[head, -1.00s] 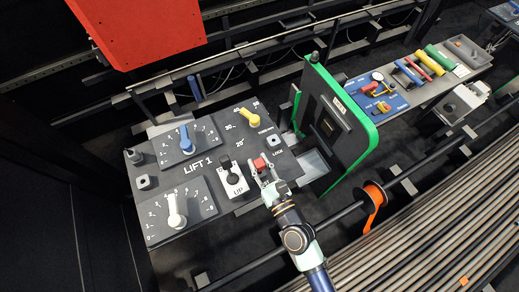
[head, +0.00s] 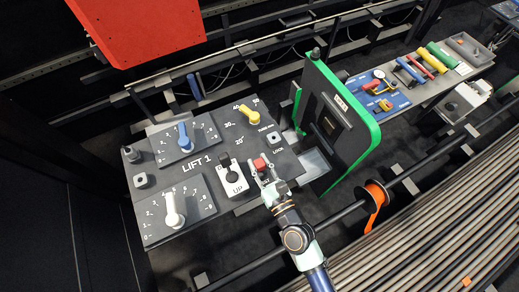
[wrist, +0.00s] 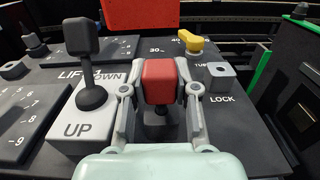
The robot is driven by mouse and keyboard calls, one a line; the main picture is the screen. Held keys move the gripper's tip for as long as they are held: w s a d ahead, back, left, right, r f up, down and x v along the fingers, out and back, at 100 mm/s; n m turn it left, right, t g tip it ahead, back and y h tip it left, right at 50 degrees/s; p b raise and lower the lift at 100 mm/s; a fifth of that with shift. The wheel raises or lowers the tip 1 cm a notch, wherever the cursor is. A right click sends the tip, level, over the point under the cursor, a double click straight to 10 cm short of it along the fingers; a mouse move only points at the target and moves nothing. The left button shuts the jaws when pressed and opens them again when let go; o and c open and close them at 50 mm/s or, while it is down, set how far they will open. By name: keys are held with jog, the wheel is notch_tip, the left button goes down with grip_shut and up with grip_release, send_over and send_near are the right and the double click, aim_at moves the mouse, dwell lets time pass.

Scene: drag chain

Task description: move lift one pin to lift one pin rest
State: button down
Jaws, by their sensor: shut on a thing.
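The lift one pin is a red square head (head: 260,163) on a thin dark shaft, on the right part of the LIFT 1 panel (head: 210,158). My gripper (head: 262,168) is shut on the red head, which also shows in the wrist view (wrist: 159,82) between the two grey fingers. The shaft goes down toward a dark base; whether its tip is seated there is hidden. A label beside it is partly covered by my gripper and ends in "ST". The grey LOCK socket (wrist: 221,76) stands right of the pin, apart from it.
A black UP/DOWN lever (wrist: 87,60) stands close to the left finger. A yellow knob (head: 249,116) is farther back. A green-edged dark panel (head: 340,120) rises to the right. A red box (head: 138,30) hangs above at the back left.

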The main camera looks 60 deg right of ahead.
jog(key=shift+f+b, duration=1.05)
jog(key=shift+f, duration=0.2)
jog(key=c, duration=0.8)
grip_release()
jog(key=shift+r, duration=0.1)
jog(key=v, duration=1.2)
